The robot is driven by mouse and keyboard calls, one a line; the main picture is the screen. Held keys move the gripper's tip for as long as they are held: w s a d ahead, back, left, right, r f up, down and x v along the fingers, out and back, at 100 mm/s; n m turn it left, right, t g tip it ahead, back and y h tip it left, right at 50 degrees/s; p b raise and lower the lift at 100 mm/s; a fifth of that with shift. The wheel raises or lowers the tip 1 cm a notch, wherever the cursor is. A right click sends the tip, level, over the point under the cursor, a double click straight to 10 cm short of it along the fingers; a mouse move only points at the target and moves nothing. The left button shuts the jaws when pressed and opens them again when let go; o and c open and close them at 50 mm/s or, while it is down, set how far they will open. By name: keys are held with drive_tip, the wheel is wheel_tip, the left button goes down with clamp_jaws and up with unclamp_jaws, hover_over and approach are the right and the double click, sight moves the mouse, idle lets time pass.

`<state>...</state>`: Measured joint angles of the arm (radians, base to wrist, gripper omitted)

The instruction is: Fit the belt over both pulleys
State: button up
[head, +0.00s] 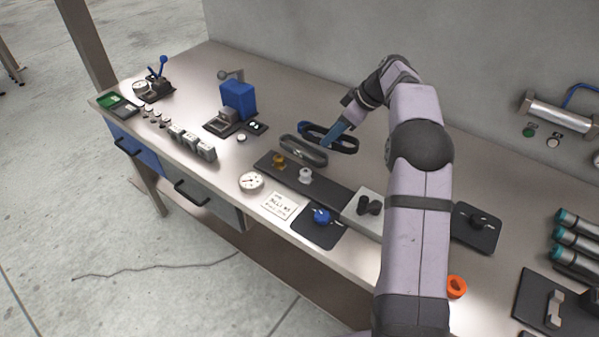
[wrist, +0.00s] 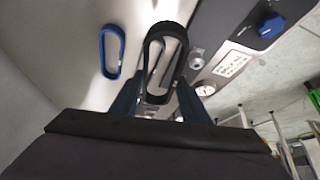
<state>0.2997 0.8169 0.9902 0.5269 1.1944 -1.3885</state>
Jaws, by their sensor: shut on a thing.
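My gripper (head: 332,135) is shut on a black belt loop (head: 345,149), which it holds above the bench behind the pulley plate. In the wrist view the black belt (wrist: 151,40) stretches forward from between the fingers (wrist: 161,82). The brass pulley (head: 278,161) and the silver pulley (head: 305,175) stand on a long dark plate (head: 328,190), with no belt around them. The silver pulley also shows in the wrist view (wrist: 196,58), to the right of the belt. I cannot make out the brass one there.
A grey belt (head: 291,137) lies just behind the plate. A blue belt (head: 303,126) lies farther back and shows clearly in the wrist view (wrist: 104,50). A dial gauge (head: 251,181), a card (head: 284,205) and a blue knob (head: 321,215) sit in front of the plate.

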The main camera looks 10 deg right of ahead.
drive_tip(key=s+a+m+b, duration=0.1)
drive_tip(key=a+b, duration=0.1)
drive_tip(key=a, duration=0.9)
drive_tip(key=shift+s+r+m+t+h, duration=0.2)
drive_tip(key=shift+m+t+h, duration=0.1)
drive_tip(key=shift+f+p, duration=1)
drive_tip(key=shift+f, duration=3.65)
drive_tip(key=shift+d+f, duration=0.1)
drive_tip(key=shift+f, duration=0.25)
drive_tip(key=shift+f, duration=0.2)
drive_tip(key=o, duration=1.1)
drive_tip(key=shift+o, duration=0.2)
drive_tip(key=shift+r, duration=0.15)
